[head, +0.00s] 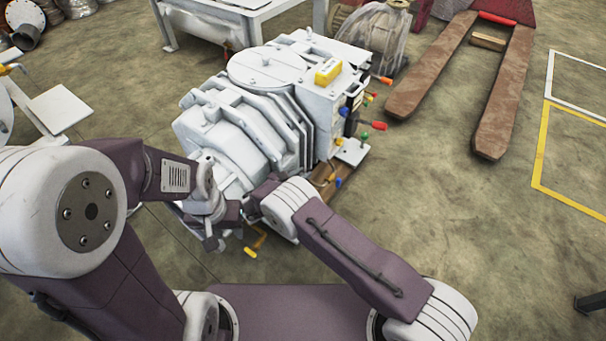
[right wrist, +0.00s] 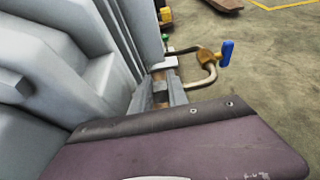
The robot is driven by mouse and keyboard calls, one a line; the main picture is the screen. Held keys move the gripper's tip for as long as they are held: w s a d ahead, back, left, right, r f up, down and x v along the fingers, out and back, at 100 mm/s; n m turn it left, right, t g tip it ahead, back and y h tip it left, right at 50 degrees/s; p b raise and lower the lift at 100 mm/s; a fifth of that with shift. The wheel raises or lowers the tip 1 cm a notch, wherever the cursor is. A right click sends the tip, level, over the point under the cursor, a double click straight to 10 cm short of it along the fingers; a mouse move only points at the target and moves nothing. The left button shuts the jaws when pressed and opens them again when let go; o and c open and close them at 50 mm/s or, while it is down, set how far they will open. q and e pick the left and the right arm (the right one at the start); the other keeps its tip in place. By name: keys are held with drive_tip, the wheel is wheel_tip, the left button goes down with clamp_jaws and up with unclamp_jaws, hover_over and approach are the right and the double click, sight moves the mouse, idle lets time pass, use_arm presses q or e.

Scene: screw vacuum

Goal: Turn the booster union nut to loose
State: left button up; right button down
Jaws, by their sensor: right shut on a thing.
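The vacuum machine (head: 240,115) is a large white ribbed unit in the middle of the head view; its pale side fills the left of the right wrist view (right wrist: 60,60). In the head view my right arm's wrist hides that spot. My left gripper (head: 213,238) is low at the machine's near left; its fingers are too small to read.
A brass valve (right wrist: 208,70) with a blue handle (right wrist: 226,53) stands just beyond my right gripper. Several coloured handles line the machine's right side, and a yellow handle (head: 251,252) sticks out below. A pallet jack (head: 505,95) stands at upper right.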

drive_tip(key=shift+f+t+h+b, duration=0.25)
drive_tip(key=shift+t+h+b, duration=0.05)
drive_tip(key=shift+b, duration=0.35)
drive_tip(key=t+h+b, duration=0.1)
drive_tip(key=b, duration=0.2)
drive_tip(key=t+h+b, duration=0.1)
drive_tip(key=b, duration=0.1)
drive_tip(key=t+b, duration=0.2)
drive_tip(key=b, duration=0.1)
drive_tip(key=shift+s+a+f+h+b, duration=0.2)
drive_tip(key=shift+s+h+b, duration=0.1)
drive_tip(key=shift+h, duration=0.1)
drive_tip(key=shift+r+t+h+b, duration=0.25)
drive_tip(key=shift+t+h+b, duration=0.3)
drive_tip(key=shift+b, duration=0.3)
drive_tip(key=c, duration=1.3)
unclamp_jaws()
